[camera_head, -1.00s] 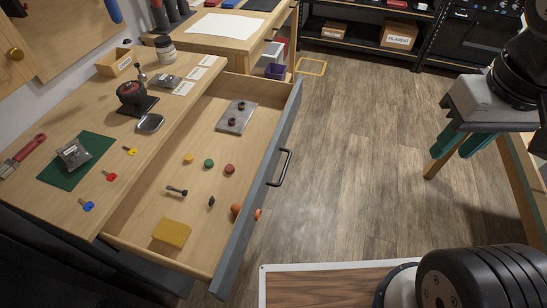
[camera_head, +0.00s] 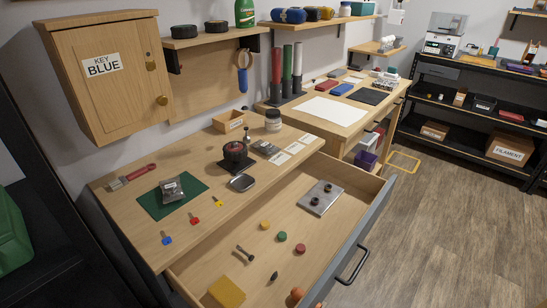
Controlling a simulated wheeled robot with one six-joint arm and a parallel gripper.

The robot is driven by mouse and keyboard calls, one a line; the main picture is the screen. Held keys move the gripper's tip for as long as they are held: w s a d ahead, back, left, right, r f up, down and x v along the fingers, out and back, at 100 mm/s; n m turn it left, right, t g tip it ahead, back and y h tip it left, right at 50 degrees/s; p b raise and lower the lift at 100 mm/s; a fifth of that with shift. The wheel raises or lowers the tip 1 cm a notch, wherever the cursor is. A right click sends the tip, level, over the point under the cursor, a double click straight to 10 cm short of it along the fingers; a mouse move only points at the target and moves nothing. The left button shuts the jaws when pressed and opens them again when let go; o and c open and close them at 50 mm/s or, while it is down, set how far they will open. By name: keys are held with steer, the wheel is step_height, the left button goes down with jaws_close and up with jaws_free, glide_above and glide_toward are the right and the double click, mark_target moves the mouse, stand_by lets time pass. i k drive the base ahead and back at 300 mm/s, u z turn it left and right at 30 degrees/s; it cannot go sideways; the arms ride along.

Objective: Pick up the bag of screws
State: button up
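A small clear bag (camera_head: 171,190) with dark grey contents and a pale label lies on the green mat (camera_head: 150,208), on the left part of the workbench top. It looks like the bag of screws; the contents are too small to tell for sure. Another small grey packet or tray (camera_head: 265,148) lies near the white cards, and I cannot tell what it holds. My gripper is not in view.
The drawer (camera_head: 345,232) below is pulled out, holding coloured caps, a bolt, a metal plate (camera_head: 321,197) and a yellow block (camera_head: 226,292). Blue, red and yellow keys (camera_head: 194,218) and a red-handled brush (camera_head: 133,175) flank the mat. A wooden cabinet (camera_head: 110,90) hangs above.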

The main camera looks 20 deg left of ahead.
mark_target(269, 149)
steer(key=z, duration=1.55)
steer(key=k, duration=1.1)
steer(key=u, duration=1.7)
steer(key=i, duration=0.5)
steer(key=z, duration=0.1)
